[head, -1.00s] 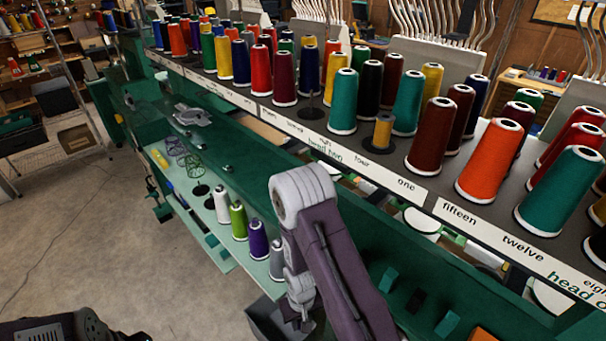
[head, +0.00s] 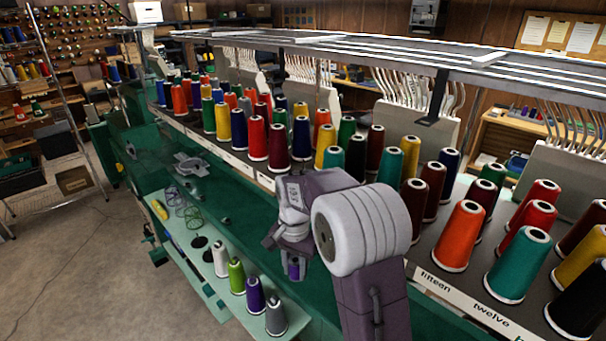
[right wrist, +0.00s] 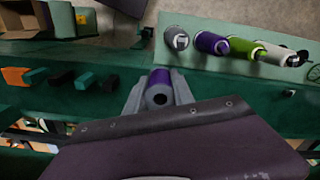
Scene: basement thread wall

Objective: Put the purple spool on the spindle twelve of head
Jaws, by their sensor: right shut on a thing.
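My right gripper (head: 293,272) is shut on a small purple spool (head: 294,268), held in front of the thread rack over the green machine bed. In the right wrist view the spool (right wrist: 160,88) sits between the two fingers, its pale end with a dark hole facing the camera. The rack's label strip (head: 460,296) reads "fifteen" and "twelve" at the lower right. An orange cone (head: 462,237) stands behind "fifteen" and a teal cone (head: 517,268) behind "twelve". My right arm hides part of the rack's middle and its labels. My left gripper is out of view.
A pale green tray (head: 185,235) below holds white (head: 220,259), green (head: 237,277), large purple (head: 255,295) and grey (head: 275,315) cones. A metal frame (head: 330,45) runs above the rack. Several cones crowd the rack. Floor lies open at left.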

